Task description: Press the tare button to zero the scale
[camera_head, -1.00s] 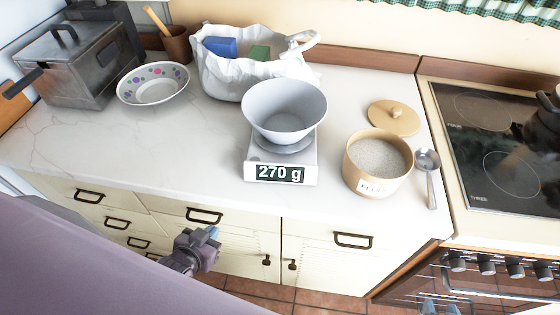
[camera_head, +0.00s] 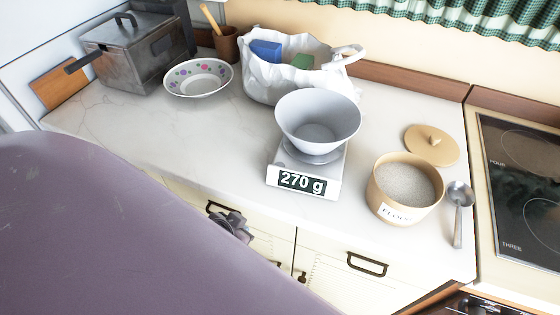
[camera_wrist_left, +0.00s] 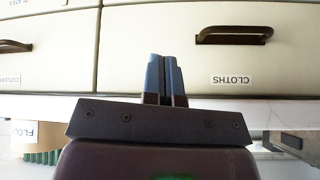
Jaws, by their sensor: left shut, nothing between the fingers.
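The white scale (camera_head: 304,182) stands on the counter and its display reads 270 g. A grey bowl (camera_head: 318,122) sits on its pan. I cannot clearly make out the tare button on the scale's casing. My left gripper (camera_head: 240,228) is in front of the drawers, below the counter edge and to the lower left of the scale, apart from it. My purple arm hides part of it. In the left wrist view the two blue fingers (camera_wrist_left: 163,76) are together and empty, in front of the drawer fronts. My right gripper is not in view.
A flour canister (camera_head: 403,190) stands right of the scale, with its lid (camera_head: 432,145) and a metal scoop (camera_head: 458,213). A white bag (camera_head: 262,82) is behind. A patterned bowl (camera_head: 198,78) and a metal box (camera_head: 133,58) stand left. Counter left of the scale is clear.

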